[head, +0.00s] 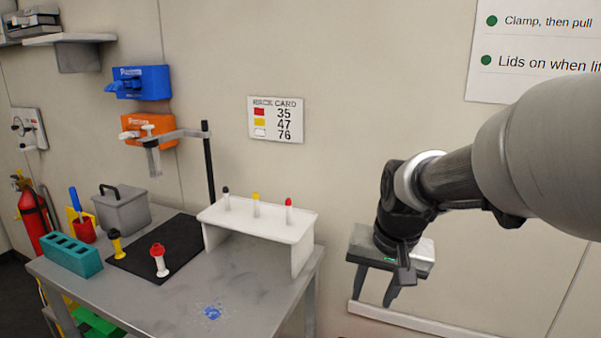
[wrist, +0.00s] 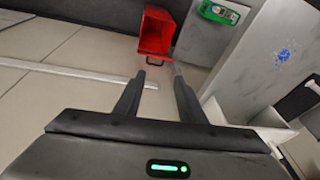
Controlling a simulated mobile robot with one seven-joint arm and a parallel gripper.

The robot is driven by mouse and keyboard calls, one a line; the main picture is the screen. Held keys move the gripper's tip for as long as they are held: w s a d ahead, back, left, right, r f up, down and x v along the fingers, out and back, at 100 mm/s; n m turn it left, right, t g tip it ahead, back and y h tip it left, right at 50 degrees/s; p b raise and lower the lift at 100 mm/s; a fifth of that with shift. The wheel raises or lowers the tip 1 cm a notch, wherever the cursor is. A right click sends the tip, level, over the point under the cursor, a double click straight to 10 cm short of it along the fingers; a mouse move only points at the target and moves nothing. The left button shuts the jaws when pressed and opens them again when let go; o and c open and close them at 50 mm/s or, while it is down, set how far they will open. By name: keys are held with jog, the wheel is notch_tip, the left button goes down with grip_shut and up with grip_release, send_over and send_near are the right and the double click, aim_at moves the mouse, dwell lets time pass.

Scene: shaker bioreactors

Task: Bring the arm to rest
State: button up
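My arm reaches in from the right of the head view, with my gripper (head: 372,301) hanging to the right of the table, pointing down in front of the wall. In the wrist view my gripper (wrist: 159,73) shows two dark fingers apart with only floor between them, so it is open and empty. It is clear of the grey table (head: 180,315) and touches nothing that I can see.
A white rack (head: 262,222) with several capped pieces stands at the table's right end. A black mat (head: 185,240), teal block (head: 70,256) and clamp stand (head: 208,165) are further left. A red bin (wrist: 156,33) is on the floor. A pale rail (head: 420,322) runs along the wall.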

jog(key=s+r+n+t, duration=0.1)
jog(key=s+r+n, duration=0.15)
jog(key=s, duration=0.45)
jog(key=s+r+n+t, duration=0.1)
jog(key=s+r, duration=0.2)
jog(key=s, duration=0.5)
notch_tip(320, 180, up, 18)
jog(key=p, duration=1.8)
jog(key=shift+d+h, duration=0.25)
jog(key=shift+h, duration=0.05)
jog(key=shift+f, duration=0.1)
